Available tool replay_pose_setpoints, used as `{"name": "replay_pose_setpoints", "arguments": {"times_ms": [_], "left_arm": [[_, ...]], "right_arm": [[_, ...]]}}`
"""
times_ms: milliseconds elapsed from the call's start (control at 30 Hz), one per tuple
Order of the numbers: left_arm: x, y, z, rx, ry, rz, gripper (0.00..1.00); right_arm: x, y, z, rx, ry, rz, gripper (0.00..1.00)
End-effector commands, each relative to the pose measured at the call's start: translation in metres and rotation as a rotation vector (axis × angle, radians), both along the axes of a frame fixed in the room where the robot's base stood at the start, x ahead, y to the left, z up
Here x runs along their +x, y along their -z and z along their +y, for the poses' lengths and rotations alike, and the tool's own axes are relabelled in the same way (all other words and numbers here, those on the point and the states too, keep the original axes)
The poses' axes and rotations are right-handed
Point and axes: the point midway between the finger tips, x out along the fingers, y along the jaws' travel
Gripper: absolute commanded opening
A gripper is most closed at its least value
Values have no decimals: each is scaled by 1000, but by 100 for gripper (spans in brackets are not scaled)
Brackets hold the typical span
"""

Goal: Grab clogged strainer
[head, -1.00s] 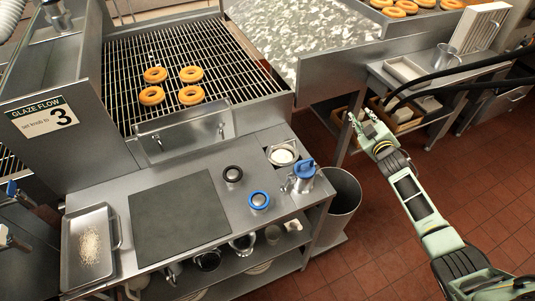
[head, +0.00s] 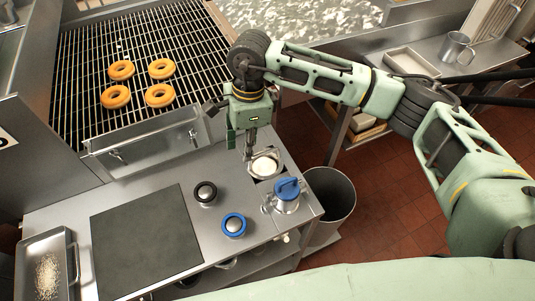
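A round white-filled piece, which looks like the clogged strainer (head: 265,166), sits in a square metal recess at the right back of the steel counter. My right gripper (head: 249,152) points down at its upper left edge, with the fingertips very near or at the rim. Contact cannot be made out. The fingers are seen edge-on, so their gap is hidden. A black-rimmed round piece (head: 205,193) and a blue-rimmed one (head: 234,225) stand on the counter to the left and nearer. My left gripper is not in view.
A metal jug with a blue lid (head: 287,192) stands just in front of the recess. A dark mat (head: 147,240) covers the middle of the counter. A grey bin (head: 331,203) stands off its right end. A wire rack (head: 195,60) holds several doughnuts behind.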

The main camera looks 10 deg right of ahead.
Motion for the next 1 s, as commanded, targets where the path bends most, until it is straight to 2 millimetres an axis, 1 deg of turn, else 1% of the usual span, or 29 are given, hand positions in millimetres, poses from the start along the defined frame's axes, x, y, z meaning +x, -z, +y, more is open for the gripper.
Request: {"name": "replay_pose_setpoints", "arguments": {"times_ms": [33,100,200,433,533,633,733,833,1000], "left_arm": [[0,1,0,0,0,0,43],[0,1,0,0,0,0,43],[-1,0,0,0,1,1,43],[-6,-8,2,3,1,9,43],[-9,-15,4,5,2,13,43],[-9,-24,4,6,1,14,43],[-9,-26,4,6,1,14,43],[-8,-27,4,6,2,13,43],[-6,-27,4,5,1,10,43]], "right_arm": [[3,0,-14,-90,-41,-37,28],[6,1,-29,-178,-76,-67,28],[9,2,-41,-239,-95,-87,28],[8,25,-45,-246,-96,-86,28],[7,36,-45,-245,-96,-84,28],[6,52,-46,-244,-94,-82,28],[7,67,-47,-243,-93,-85,28],[7,75,-48,-242,-94,-87,28],[8,78,-48,-241,-94,-88,28]]}}
